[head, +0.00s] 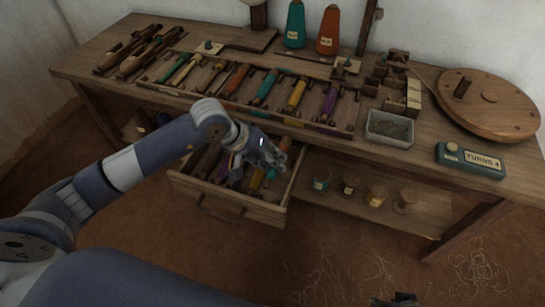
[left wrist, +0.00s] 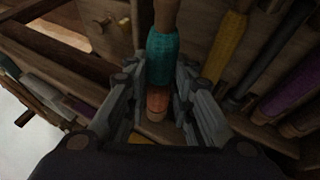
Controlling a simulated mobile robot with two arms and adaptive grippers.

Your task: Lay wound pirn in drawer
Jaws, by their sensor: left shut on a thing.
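My left gripper (head: 278,152) is over the open drawer (head: 228,207), just in front of the table edge. In the left wrist view its fingers (left wrist: 168,105) are shut on a teal wound pirn (left wrist: 162,58) with a reddish-brown wooden end. In the head view the arm and gripper mostly hide the held pirn. Several coloured pirns lie in the drawer, among them a yellow one (head: 257,179). A dark part at the bottom edge of the head view may be my right gripper (head: 396,300); its fingers cannot be made out.
The table above carries a rack of coloured pirns (head: 297,94), a grey tray (head: 390,129), a round wooden disc (head: 487,103) and a teal box marked TURNS 4 (head: 470,160). Small pots (head: 321,181) stand on the shelf right of the drawer.

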